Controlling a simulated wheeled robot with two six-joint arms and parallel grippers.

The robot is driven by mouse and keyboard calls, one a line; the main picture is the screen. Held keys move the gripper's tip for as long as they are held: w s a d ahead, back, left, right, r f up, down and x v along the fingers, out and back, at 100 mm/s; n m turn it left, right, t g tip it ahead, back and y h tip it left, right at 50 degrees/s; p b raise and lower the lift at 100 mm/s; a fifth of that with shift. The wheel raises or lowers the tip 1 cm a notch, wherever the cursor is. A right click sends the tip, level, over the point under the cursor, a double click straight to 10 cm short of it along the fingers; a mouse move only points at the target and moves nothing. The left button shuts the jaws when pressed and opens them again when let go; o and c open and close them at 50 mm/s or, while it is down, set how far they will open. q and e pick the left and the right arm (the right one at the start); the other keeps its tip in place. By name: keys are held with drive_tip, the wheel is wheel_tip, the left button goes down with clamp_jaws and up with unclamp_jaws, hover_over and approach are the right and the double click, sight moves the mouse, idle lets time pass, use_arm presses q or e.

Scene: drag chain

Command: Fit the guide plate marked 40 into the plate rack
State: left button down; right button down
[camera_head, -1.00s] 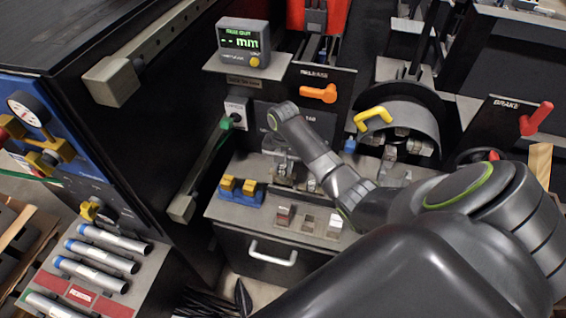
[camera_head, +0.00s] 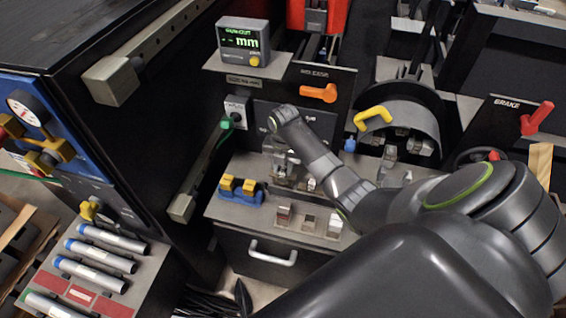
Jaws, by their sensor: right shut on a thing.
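My right arm reaches in from the lower right, and its gripper (camera_head: 287,178) points down over the grey bench below the display. It is shut on a small grey piece that looks like a guide plate; the fingers and wrist hide most of it, and no number is readable. In front of the gripper, the bench edge carries a row of blocks that looks like the plate rack (camera_head: 309,222), with pieces at its left and right and a darker gap in the middle. I cannot tell whether the held piece touches anything. My left gripper is not in view.
A blue holder with yellow blocks (camera_head: 240,188) stands left of the gripper. The display (camera_head: 243,42) and orange release handle (camera_head: 318,92) are above. A yellow handle (camera_head: 373,116) on a curved guard is to the right. A drawer handle (camera_head: 272,254) sits below the bench.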

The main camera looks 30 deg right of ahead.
sight(283, 177)
drive_tip(key=shift+f+b, duration=1.4)
drive_tip(key=shift+f, duration=0.95)
drive_tip(key=c, duration=1.1)
unclamp_jaws()
drive_tip(key=shift+o, duration=0.2)
drive_tip(key=shift+r, duration=0.1)
wheel_tip(283, 177, up, 7)
drive_tip(key=shift+d+r, duration=0.1)
drive_tip(key=shift+r, duration=0.05)
